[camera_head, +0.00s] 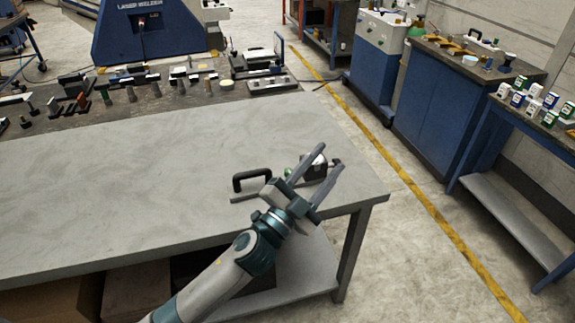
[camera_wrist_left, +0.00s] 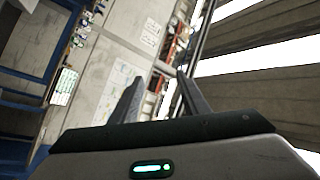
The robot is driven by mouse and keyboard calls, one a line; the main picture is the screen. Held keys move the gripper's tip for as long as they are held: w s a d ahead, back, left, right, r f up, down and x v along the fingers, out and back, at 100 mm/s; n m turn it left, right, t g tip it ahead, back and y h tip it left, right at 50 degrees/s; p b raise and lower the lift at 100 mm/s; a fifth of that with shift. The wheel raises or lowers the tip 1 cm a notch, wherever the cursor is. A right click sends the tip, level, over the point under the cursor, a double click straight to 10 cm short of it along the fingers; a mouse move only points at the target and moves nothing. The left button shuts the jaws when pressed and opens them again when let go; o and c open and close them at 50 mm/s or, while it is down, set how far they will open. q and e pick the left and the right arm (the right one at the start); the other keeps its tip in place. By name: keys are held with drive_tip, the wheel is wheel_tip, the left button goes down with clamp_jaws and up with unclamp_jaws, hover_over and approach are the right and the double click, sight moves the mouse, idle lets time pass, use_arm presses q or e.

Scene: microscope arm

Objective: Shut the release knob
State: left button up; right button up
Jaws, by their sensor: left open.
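A microscope arm device lies on the grey table (camera_head: 120,165), near its right end. Its black looped handle (camera_head: 238,183) shows to the left of my gripper, and a dark block (camera_head: 313,171) shows partly between and behind my fingers. A small green part (camera_head: 288,172) is beside the block. I cannot tell which part is the release knob; my gripper hides some of the device. My left gripper (camera_head: 330,157) is open, in front of or over the device, with nothing seen held. In the left wrist view, its fingers (camera_wrist_left: 159,78) stand apart and empty. My right gripper is not in view.
Another bench (camera_head: 170,98) behind carries several small tools and fixtures. Blue cabinets (camera_head: 433,95) and a bench with small boxes stand at the right, past a yellow floor line (camera_head: 410,188). The left and middle of the near table are clear.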

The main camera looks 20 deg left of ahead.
use_arm(q)
drive_tip(key=s+d+r+m+g+h, duration=0.2)
drive_tip(key=d+m+g+h, duration=0.3)
drive_tip(key=d+m+g, duration=0.45)
drive_tip(key=s+d+r+m+g+h, duration=0.2)
drive_tip(key=d+r+m+g+h, duration=0.25)
drive_tip(key=m, duration=0.75)
drive_tip(key=w+a+f+m+g+y, duration=0.35)
drive_tip(key=a+f+y, duration=0.2)
drive_tip(key=f, duration=0.35)
drive_tip(key=w+a+t+y, duration=0.1)
drive_tip(key=w+a+y, duration=0.4)
drive_tip(key=a, duration=0.6)
drive_tip(key=w+a+n+t+y, duration=0.1)
drive_tip(key=w+a+y, duration=0.3)
drive_tip(key=a, duration=0.8)
drive_tip(key=y, duration=0.2)
drive_tip(key=shift+w+r+y+p, duration=0.35)
drive_tip(key=shift+w+y+p, duration=0.05)
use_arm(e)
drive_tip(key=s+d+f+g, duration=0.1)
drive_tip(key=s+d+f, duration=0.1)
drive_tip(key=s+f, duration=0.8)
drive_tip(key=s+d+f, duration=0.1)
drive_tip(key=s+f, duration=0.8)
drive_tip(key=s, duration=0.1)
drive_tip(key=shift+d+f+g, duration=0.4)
